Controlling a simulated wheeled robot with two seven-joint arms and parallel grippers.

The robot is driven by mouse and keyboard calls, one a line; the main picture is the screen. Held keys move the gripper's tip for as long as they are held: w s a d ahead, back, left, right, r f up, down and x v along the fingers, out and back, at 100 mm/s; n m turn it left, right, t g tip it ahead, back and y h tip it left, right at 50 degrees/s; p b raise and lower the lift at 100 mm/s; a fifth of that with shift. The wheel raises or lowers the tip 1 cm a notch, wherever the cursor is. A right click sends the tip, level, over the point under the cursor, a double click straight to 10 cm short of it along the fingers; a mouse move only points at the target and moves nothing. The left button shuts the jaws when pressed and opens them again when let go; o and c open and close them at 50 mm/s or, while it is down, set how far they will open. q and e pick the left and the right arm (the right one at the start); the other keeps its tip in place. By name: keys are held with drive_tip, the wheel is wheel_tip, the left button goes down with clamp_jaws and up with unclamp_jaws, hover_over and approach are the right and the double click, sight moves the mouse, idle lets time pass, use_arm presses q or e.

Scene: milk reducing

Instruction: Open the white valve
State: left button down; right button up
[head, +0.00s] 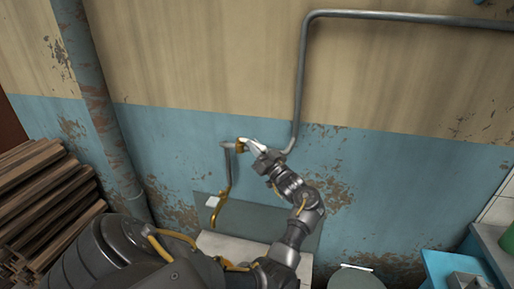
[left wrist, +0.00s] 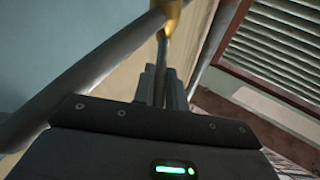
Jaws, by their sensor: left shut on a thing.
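The valve is on a grey pipe against the blue part of the wall. Its brass body (head: 240,146) shows in the head view, with the whitish lever (head: 251,142) reaching right from it. My left gripper (head: 258,152) is at the lever's right end and shut on it. In the left wrist view the brass body (left wrist: 170,10) is at the top, and the lever (left wrist: 163,50), dark in this light, runs down from it between the fingers (left wrist: 163,88). The fingers hide the lever's end. My right gripper is not in view.
The grey pipe (head: 300,75) rises right of the valve and turns right along the wall. A thick rusty pipe (head: 98,100) stands at left, beside stacked wooden planks (head: 40,205). A thin pipe with a yellow lower end (head: 217,212) hangs below the valve.

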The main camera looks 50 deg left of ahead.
use_arm(q)
drive_tip(key=c, duration=1.4)
unclamp_jaws()
drive_tip(key=shift+r, duration=0.5)
drive_tip(key=shift+c, duration=0.2)
drive_tip(key=shift+d, duration=0.1)
drive_tip(key=shift+f, duration=0.15)
drive_tip(key=shift+d+f, duration=0.15)
drive_tip(key=shift+f, duration=0.05)
drive_tip(key=b+v, duration=0.4)
drive_tip(key=v, duration=0.6)
drive_tip(key=shift+d, duration=0.25)
drive_tip(key=shift+r, duration=0.1)
drive_tip(key=shift+c, duration=0.4)
